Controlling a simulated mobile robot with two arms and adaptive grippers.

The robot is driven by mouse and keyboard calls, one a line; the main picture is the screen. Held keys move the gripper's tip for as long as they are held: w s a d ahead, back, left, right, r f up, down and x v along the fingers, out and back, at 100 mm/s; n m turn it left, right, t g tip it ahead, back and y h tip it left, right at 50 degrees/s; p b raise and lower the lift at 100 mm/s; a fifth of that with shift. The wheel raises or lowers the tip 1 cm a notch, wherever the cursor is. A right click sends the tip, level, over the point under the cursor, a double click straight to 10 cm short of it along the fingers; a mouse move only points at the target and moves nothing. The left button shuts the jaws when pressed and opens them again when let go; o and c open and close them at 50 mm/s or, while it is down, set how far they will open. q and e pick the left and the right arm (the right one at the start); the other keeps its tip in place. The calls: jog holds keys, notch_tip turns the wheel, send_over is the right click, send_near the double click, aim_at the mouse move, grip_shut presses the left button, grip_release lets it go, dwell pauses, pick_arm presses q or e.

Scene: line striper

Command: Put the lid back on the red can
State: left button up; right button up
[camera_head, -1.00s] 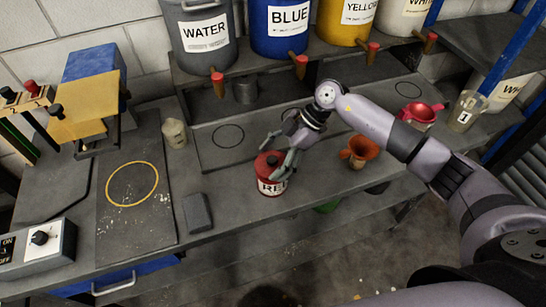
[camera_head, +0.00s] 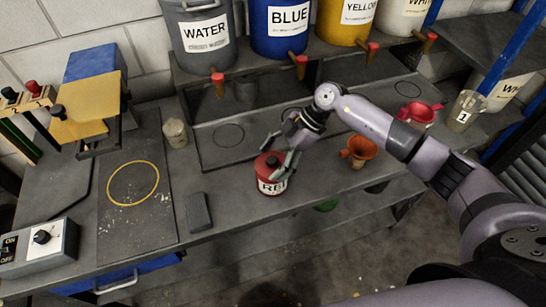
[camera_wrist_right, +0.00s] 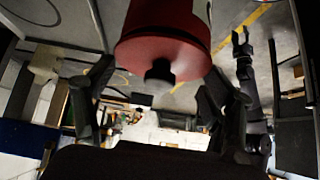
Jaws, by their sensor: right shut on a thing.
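The red can (camera_head: 272,187), with a white label, is at the front edge of the bench in the head view. Its red lid (camera_head: 267,164), with a dark knob, sits on its top. The lid also shows close up in the right wrist view (camera_wrist_right: 165,50), the knob towards the camera. My right gripper (camera_head: 282,154) is at the top of the can, its fingers on either side of the lid and shut on it. One finger hides part of the can's right side. Whether the lid is fully seated cannot be told.
An orange funnel (camera_head: 358,152) stands right of the can, and a red funnel (camera_head: 418,114) farther right. A dark block (camera_head: 198,212) lies left of the can. A small pale jar (camera_head: 174,133) stands behind it. Labelled paint containers line the back shelf.

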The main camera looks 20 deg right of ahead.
jog(key=shift+p, duration=0.35)
dwell(0.5)
dwell(0.3)
jog(key=o, duration=1.1)
notch_tip(320, 180, up, 5)
jog(key=p, duration=0.5)
jog(key=shift+f, duration=0.1)
jog(key=shift+r, duration=1.1)
